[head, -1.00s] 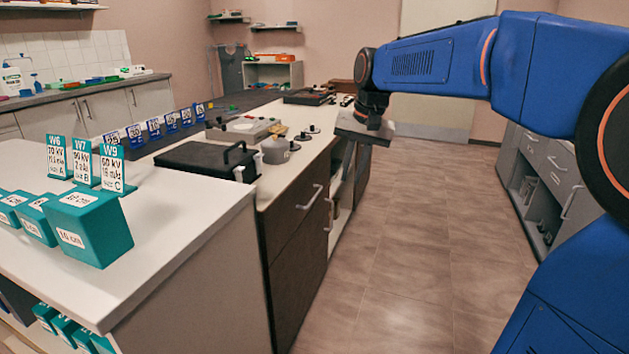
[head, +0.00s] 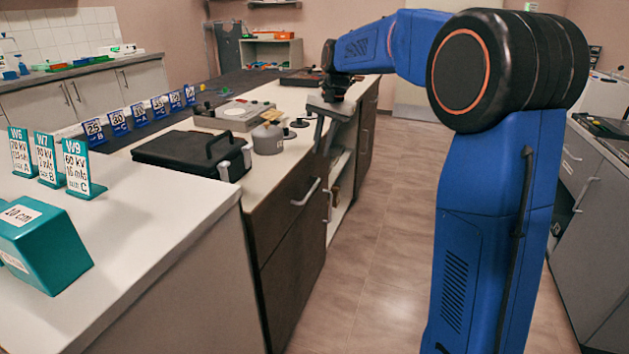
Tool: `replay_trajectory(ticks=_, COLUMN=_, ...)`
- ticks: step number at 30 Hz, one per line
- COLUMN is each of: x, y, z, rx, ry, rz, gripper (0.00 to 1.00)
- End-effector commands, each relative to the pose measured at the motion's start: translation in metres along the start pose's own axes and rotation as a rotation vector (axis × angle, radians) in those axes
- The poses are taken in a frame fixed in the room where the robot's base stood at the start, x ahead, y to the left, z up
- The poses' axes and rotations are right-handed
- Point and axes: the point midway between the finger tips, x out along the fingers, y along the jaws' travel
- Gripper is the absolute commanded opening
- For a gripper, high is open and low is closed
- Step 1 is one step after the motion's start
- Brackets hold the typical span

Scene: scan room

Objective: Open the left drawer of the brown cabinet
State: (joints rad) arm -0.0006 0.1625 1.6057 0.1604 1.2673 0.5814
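The brown cabinet (head: 287,262) stands under the pale counter in the middle of the head view. Its near drawer front (head: 275,208) is dark brown with a silver bar handle (head: 306,192), and it looks closed. A second handle (head: 327,207) shows beyond it, on the same run of fronts. My gripper (head: 322,120) is farther along the counter's right edge, pointing down and above the handles in the picture. It appears apart from the near handle. It is small and seen from the side, so its finger gap is unclear.
A black case (head: 185,152), a grey pot (head: 267,138) and a grey device (head: 233,113) stand on the counter. A white table (head: 150,240) with teal blocks and signs is at the left. Floor (head: 385,225) right of the cabinet is clear. Grey cabinets (head: 605,225) stand at right.

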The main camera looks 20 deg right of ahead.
Motion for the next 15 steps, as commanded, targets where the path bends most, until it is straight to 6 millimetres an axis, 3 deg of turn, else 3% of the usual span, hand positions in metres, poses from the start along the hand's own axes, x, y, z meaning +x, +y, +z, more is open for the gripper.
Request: replay_trajectory(ticks=15, x=0.092, y=0.000, z=0.001, rx=0.000, ry=-0.001, rz=0.001, gripper=0.17)
